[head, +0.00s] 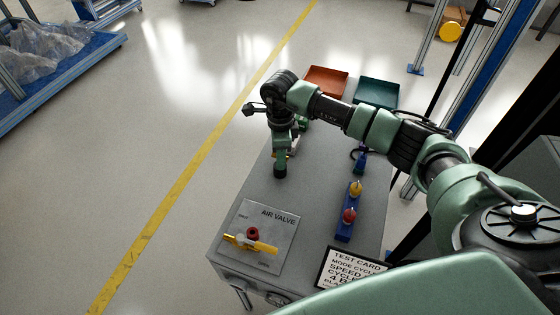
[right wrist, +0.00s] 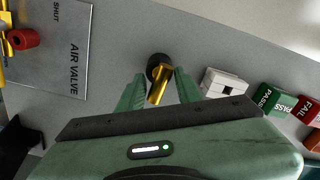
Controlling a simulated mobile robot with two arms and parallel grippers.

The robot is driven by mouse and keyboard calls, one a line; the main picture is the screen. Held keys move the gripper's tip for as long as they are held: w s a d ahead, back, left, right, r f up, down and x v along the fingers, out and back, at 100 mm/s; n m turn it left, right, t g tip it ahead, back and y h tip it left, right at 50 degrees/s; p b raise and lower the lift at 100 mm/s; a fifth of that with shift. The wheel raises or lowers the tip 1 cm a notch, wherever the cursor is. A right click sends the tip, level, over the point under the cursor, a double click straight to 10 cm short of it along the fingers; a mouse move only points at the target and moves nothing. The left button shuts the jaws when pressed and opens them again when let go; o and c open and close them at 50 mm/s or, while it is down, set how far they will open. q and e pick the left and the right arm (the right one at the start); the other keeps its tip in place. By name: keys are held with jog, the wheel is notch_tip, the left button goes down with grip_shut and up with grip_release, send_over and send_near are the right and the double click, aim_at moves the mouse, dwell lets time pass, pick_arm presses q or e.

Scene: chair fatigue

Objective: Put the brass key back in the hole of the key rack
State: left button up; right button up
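The brass key (right wrist: 156,90) shows in the right wrist view between the two green fingers of my right gripper (right wrist: 160,80). The fingers stand apart, with grey surface visible on both sides of the key, so the gripper looks open around it. A round black piece (right wrist: 154,62) is just beyond the key and partly behind it. In the head view my right gripper (head: 281,157) points down over the grey bench (head: 262,190), and a dark round end shows at its tip. I cannot clearly make out the key rack. My left gripper is not in view.
The air valve plate (head: 262,228) with a yellow handle is at the bench's near left. A blue block (head: 344,228) with yellow and red knobs stands right. Red (head: 325,80) and green (head: 376,92) trays are at the far end. A white switch box (right wrist: 224,83) is beside the gripper.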

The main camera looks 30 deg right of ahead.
grip_shut()
jog(key=shift+r, duration=0.25)
jog(key=shift+r+p, duration=1.15)
jog(key=shift+r, duration=0.75)
jog(key=shift+r, duration=0.15)
jog(key=shift+r+p, duration=1.05)
jog(key=shift+r, duration=0.85)
